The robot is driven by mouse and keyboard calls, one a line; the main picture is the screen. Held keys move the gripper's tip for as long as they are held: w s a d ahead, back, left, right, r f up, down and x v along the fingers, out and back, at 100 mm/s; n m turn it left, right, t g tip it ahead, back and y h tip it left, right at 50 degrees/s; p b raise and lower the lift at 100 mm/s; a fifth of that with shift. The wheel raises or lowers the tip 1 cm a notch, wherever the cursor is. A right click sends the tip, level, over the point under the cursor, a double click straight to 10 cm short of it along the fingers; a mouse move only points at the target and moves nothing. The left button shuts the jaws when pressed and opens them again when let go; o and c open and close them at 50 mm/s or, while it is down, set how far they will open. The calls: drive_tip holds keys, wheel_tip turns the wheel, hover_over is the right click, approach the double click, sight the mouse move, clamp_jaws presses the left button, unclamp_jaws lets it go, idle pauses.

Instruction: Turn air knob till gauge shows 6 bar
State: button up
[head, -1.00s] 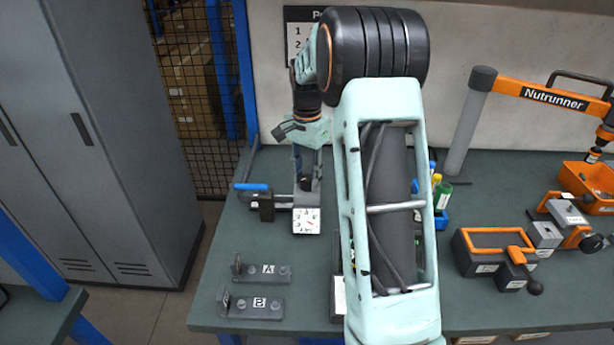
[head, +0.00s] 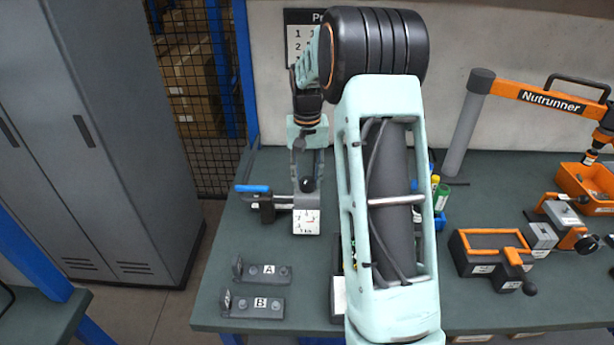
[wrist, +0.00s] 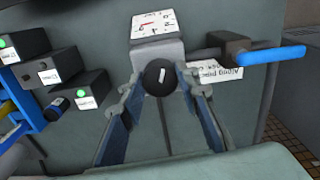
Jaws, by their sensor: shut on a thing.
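The air knob (wrist: 159,74) is a round black knob with a white mark, on the grey regulator body. It also shows in the head view (head: 307,185). My gripper (wrist: 162,80) is shut on the knob, one finger on each side. The square white gauge (head: 307,222) sits on the regulator's near side and also shows in the wrist view (wrist: 154,24). It has a red needle, but its numbers are too small to read surely. A valve with a blue lever (head: 253,188) is on the pipe left of the regulator.
Fixtures marked A (head: 268,272) and B (head: 257,304) stand nearer on the bench. My forearm hides part of the bench middle. An orange nutrunner arm (head: 545,97) and a black-orange fixture (head: 490,252) stand to the right.

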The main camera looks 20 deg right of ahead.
sight(307, 180)
drive_tip(key=shift+n+p, duration=0.35)
drive_tip(key=shift+n, duration=1.65)
drive_tip(key=o, duration=1.1)
drive_tip(key=shift+o, duration=0.2)
wheel_tip(307, 180, up, 12)
